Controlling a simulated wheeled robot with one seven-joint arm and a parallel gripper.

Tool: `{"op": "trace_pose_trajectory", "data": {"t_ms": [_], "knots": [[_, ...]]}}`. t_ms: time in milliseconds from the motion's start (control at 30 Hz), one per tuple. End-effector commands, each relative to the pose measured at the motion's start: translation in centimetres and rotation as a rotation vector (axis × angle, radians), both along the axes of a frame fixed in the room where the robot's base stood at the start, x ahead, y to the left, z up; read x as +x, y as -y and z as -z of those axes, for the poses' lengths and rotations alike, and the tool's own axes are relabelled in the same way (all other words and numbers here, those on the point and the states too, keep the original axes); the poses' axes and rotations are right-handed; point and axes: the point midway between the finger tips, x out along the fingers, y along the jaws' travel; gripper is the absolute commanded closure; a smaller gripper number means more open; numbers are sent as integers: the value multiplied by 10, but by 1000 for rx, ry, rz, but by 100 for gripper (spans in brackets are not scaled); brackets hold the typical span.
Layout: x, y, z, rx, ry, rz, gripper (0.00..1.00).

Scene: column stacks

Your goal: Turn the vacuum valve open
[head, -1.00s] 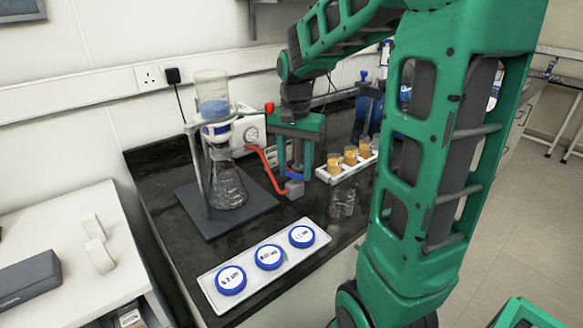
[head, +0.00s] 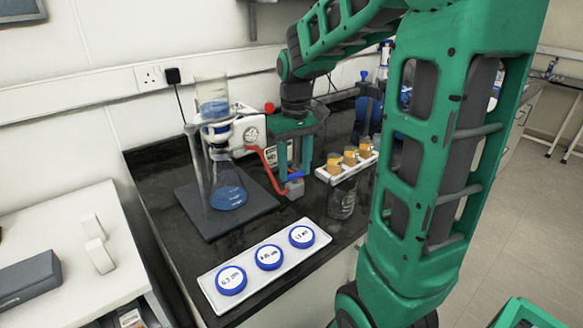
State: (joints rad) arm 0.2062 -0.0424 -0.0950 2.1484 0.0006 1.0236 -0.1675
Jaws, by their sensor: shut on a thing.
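The vacuum valve is a small grey block (head: 295,189) with a blue handle (head: 294,176), at the end of a red hose (head: 264,168). My green gripper (head: 294,170) points down from above, its fingers shut on the blue handle; the exact contact is small and partly hidden. The hose runs left to a white pump (head: 240,128) with a round gauge. Beside it, a glass funnel (head: 212,98) with blue liquid stands over a conical flask (head: 220,172). Blue liquid lies in the bottom of the flask.
A white rack (head: 345,172) with orange-filled cups stands right of the valve. A white tray (head: 215,297) with several blue-lidded round containers lies at the front. The flask stands on a dark base plate (head: 200,218). My arm covers the right of the bench.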

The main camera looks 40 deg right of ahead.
Motion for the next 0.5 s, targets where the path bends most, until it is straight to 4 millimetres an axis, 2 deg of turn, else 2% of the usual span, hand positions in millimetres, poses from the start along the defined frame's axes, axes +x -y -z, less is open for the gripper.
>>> {"op": "trace_pose_trajectory", "data": {"t_ms": [200, 500], "knots": [[3, 0, -2, -2, 11, -116, 79], [3, 0, -2, -3, 10, -182, 79]]}}
